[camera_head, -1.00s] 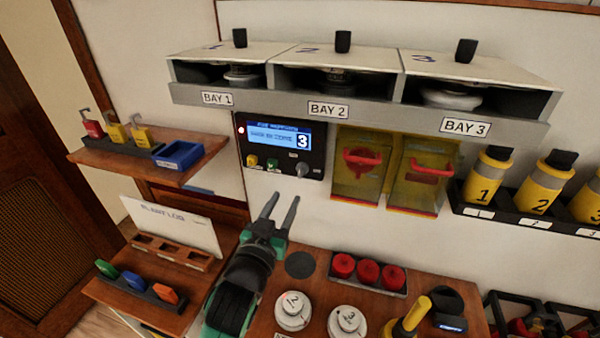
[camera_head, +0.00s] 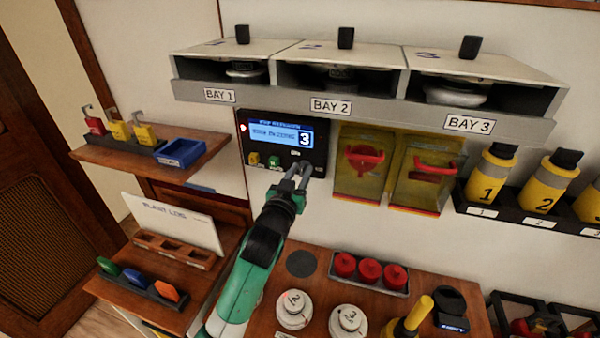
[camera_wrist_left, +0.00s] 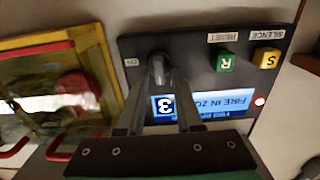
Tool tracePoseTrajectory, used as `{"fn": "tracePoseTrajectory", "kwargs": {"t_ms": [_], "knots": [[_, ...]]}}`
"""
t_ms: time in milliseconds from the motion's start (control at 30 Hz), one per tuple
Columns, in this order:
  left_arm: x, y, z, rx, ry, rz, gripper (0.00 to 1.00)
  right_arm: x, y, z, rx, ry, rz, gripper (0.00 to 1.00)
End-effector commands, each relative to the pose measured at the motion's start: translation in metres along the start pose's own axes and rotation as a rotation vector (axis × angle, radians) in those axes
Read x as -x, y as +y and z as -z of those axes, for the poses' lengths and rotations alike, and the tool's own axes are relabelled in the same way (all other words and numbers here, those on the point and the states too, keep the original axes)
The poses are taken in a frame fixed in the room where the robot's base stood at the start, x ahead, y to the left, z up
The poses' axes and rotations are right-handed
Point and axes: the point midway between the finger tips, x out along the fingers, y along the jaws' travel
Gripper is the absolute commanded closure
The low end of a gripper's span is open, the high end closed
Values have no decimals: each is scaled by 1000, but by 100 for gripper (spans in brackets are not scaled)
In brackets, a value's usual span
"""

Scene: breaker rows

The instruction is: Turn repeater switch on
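The dark control panel (camera_head: 262,123) hangs on the wall under BAY 1 and BAY 2, with a lit blue display showing a 3. Its grey rotary switch knob (camera_wrist_left: 159,70) shows in the left wrist view, where the panel appears upside down. My left gripper (camera_head: 299,168) is at the panel's lower right. In the wrist view its fingers (camera_wrist_left: 158,92) reach to either side of the knob, apart from each other; whether they touch it is unclear. The knob is mostly hidden behind the fingers in the head view. The knob's label is unreadable. My right gripper is not in view.
Yellow covers (camera_head: 360,165) with red handles sit close right of the panel. The bay shelf (camera_head: 365,108) overhangs above.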

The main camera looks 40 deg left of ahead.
Motion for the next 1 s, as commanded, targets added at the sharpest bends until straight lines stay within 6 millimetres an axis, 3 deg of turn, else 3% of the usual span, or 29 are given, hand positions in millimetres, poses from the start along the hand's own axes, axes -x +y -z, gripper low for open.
{"fn": "tracePoseTrajectory", "kwargs": {"t_ms": [33, 167, 667, 1000], "knots": [[0, 0, 0, 0, 0, 0, 77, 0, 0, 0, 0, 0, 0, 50], [0, 0, 0, 0, 0, 0, 100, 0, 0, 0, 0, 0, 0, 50], [0, 0, 0, -25, 0, 0, 100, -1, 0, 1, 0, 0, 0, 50], [0, 2, 1, -204, -1, 0, 100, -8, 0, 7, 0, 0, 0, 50]]}}
